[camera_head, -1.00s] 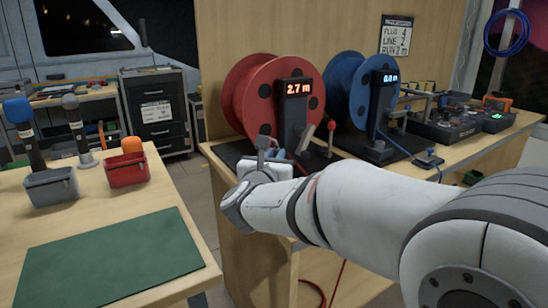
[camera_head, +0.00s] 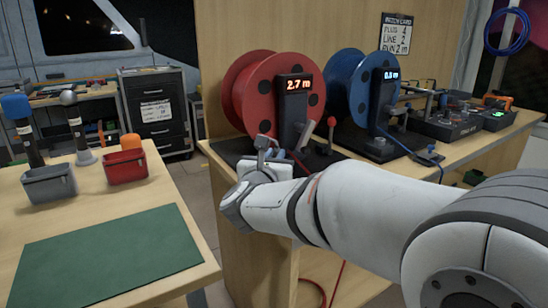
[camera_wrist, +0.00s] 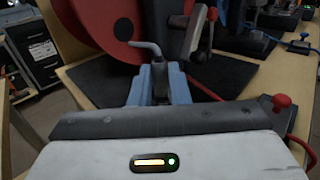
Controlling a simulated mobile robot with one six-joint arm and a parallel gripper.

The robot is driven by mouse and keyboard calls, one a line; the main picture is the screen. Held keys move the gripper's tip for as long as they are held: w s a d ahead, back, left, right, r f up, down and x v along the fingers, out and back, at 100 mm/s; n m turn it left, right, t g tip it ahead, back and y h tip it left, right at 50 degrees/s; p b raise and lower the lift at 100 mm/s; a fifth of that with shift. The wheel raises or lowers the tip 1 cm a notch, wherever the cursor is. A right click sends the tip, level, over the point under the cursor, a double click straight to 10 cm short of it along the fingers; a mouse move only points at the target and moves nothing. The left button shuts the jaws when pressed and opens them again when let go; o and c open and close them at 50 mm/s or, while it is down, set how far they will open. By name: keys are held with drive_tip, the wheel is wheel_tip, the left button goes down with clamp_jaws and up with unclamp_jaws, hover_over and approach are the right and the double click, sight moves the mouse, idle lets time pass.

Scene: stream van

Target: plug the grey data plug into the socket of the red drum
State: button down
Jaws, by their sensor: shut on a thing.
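The red drum (camera_head: 255,100) stands upright on the bench with a dark post and a display reading 2.7 m. It also shows in the wrist view (camera_wrist: 93,28). My gripper (camera_head: 272,153) is just in front of the drum's lower part. In the wrist view my blue-grey fingers (camera_wrist: 158,72) are shut on a grey piece with a bent end (camera_wrist: 147,47), seemingly the grey data plug. It also shows in the head view (camera_head: 262,141). Most of it is hidden between the fingers. I cannot make out the drum's socket.
A crank arm (camera_wrist: 199,32) and a red-knobbed lever (camera_head: 331,122) stand right of my gripper. A red cable (camera_wrist: 205,87) runs close behind the gripper. A blue drum (camera_head: 350,88) is to the right. The left table holds a green mat (camera_head: 108,255) and small bins.

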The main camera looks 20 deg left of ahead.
drive_tip(key=shift+f+b, duration=0.6)
drive_tip(key=shift+b, duration=0.05)
drive_tip(key=c, duration=1.3)
unclamp_jaws()
drive_tip(key=s+p, duration=0.1)
drive_tip(key=s, duration=0.7)
drive_tip(key=w+d+r+n+g+y+p, duration=0.1)
drive_tip(key=d+r+n+g+y+p, duration=0.15)
drive_tip(key=d+r+n+p, duration=0.45)
drive_tip(key=d+r+n+g+y+p, duration=0.1)
drive_tip(key=d+r+n+g+p, duration=0.3)
drive_tip(key=d+n+p, duration=0.55)
drive_tip(key=s+d+r+n+g+h+p, duration=0.2)
drive_tip(key=s+d+n+g+h+p, duration=0.3)
drive_tip(key=s+d+n+g+p, duration=0.4)
drive_tip(key=s+d+n+p, duration=0.5)
drive_tip(key=s+d+n, duration=0.4)
drive_tip(key=d, duration=0.1)
drive_tip(key=shift+s, duration=0.2)
